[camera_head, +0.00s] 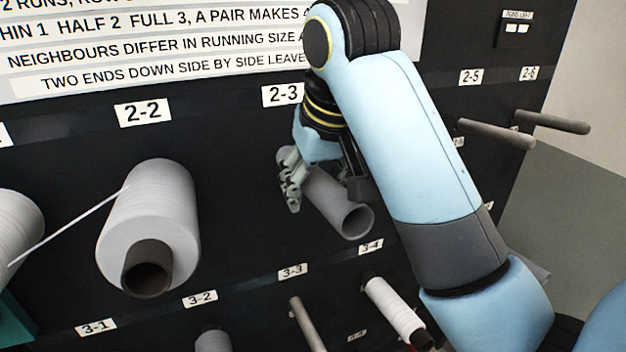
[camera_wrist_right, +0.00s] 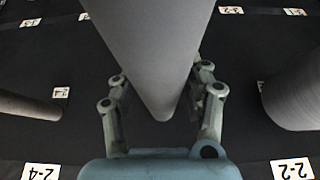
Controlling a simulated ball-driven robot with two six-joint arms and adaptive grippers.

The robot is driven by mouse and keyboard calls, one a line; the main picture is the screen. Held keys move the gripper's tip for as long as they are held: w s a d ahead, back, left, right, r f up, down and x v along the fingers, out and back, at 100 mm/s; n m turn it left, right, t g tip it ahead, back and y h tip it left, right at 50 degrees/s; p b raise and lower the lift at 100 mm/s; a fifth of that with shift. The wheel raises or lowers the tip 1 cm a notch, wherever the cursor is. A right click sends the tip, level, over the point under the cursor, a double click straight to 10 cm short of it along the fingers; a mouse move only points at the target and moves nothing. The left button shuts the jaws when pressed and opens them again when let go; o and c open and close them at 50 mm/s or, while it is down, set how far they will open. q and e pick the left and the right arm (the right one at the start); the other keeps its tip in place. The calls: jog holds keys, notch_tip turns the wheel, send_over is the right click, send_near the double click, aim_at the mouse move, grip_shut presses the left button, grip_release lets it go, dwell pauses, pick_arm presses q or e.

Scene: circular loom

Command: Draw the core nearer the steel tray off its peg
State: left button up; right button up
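A bare grey core (camera_head: 340,203), a hollow tube, juts out from the board below the label 2-3, its open end tilted down toward the viewer. My right gripper (camera_head: 322,185) is at this core, with a finger along its left side and the other parts behind and above it. In the right wrist view the core (camera_wrist_right: 155,55) fills the middle and runs between the two fingers of my right gripper (camera_wrist_right: 162,80). The fingers lie close along both sides; I cannot tell if they press on it. The peg inside is hidden. I cannot make out a steel tray. My left gripper is out of view.
A full white cone (camera_head: 165,210) on a dark core hangs under 2-2, with a thread running left to another cone (camera_head: 15,228). Bare pegs (camera_head: 497,133) stick out at the right. A white-wound core (camera_head: 394,310) and a peg (camera_head: 307,325) sit below.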

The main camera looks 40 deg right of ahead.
grip_shut()
jog(key=shift+s, duration=0.2)
jog(key=shift+s+a+r, duration=0.1)
jog(key=shift+s+a, duration=0.05)
jog(key=shift+s, duration=0.2)
